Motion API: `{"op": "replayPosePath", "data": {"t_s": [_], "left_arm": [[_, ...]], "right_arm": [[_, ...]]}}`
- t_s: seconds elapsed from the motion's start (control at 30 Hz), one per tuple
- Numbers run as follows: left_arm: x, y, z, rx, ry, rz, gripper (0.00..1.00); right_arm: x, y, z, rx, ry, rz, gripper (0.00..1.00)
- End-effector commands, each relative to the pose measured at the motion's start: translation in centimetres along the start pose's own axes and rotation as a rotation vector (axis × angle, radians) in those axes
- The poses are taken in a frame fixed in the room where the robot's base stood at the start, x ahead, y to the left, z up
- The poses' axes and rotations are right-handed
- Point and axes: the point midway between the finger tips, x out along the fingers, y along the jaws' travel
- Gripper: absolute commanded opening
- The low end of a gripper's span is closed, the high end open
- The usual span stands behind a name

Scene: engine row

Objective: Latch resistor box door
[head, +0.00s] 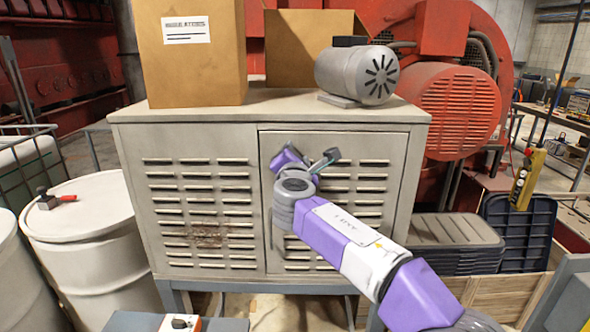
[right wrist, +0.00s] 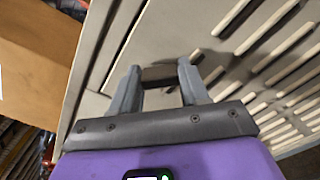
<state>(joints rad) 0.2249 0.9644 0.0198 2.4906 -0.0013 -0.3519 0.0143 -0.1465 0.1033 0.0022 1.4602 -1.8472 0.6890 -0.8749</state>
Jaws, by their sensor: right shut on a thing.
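The resistor box (head: 125,133) is a beige cabinet with slotted front panels. Its right-hand door (head: 393,240) looks closed against the frame, its left edge near the middle of the front. My right gripper (right wrist: 160,78) is at the upper left part of this door. In the right wrist view its two grey fingers are closed on a small dark latch handle (right wrist: 158,73) close to the beige panel. My left gripper is not in view.
On the box top stand cardboard cartons (head: 190,70) and a grey motor (head: 352,75). White drums (head: 90,230) stand at the left. A red machine (head: 455,110) stands behind.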

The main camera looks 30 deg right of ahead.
Motion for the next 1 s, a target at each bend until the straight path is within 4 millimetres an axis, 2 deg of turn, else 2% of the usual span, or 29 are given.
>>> {"op": "replayPosePath", "data": {"t_s": [0.03,0.1,0.5,0.8,1.0], "left_arm": [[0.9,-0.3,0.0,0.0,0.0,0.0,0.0],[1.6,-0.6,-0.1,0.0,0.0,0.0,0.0],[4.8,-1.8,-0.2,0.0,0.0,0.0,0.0],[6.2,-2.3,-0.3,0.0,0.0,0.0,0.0],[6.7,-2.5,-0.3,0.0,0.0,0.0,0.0]], "right_arm": [[0.0,-0.2,-0.2,0.049,-0.003,0.003,0.14],[0.0,-0.3,-0.2,0.115,-0.003,0.002,0.14],[0.0,-0.3,-0.2,0.483,-0.002,0.003,0.14],[0.0,-0.3,-0.1,0.686,-0.001,0.003,0.14],[0.0,-0.2,-0.1,0.763,-0.001,0.003,0.14]]}}
